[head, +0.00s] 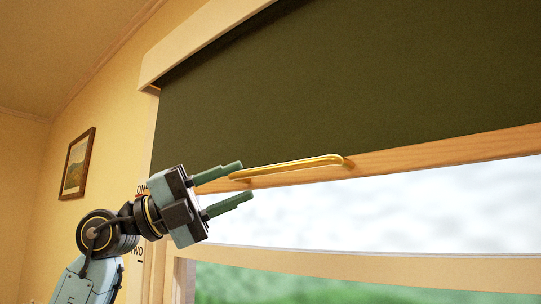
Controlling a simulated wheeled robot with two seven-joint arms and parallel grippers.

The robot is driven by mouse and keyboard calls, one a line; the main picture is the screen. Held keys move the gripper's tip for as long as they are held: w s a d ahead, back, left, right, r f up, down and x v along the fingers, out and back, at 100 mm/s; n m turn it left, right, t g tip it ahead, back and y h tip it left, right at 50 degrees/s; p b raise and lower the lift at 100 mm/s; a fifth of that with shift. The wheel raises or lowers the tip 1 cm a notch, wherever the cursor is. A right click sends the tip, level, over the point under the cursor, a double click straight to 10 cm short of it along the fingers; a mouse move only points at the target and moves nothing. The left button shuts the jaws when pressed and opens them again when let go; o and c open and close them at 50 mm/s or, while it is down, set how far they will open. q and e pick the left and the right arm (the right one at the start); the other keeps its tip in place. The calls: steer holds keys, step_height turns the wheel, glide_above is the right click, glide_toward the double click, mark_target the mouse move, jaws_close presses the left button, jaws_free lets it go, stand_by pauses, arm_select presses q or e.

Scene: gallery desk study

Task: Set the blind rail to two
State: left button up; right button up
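A dark green blind (340,80) covers the upper part of a window. Its wooden bottom rail (435,158) carries a brass bar handle (290,166). My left gripper (246,181) is open, its two green fingers apart and pointing right. The upper fingertip is close to the handle's left end; I cannot tell if they touch. Nothing shows between the fingers. Lettering on the window's left frame is partly hidden by my gripper; "WO" (138,251) with a short mark shows below it. My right gripper is not in view.
A wooden window crossbar (380,265) runs below the blind, with bright glass between. A pale wooden valance (195,45) is above. A framed picture (77,164) hangs on the yellow wall at left.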

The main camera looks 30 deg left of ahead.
mark_target(263, 173)
arm_select(q)
steer(key=p+x, duration=0.2)
steer(key=x, duration=0.4)
steer(key=shift+w+d+r, duration=0.15)
steer(key=shift+d, duration=0.15)
jaws_close()
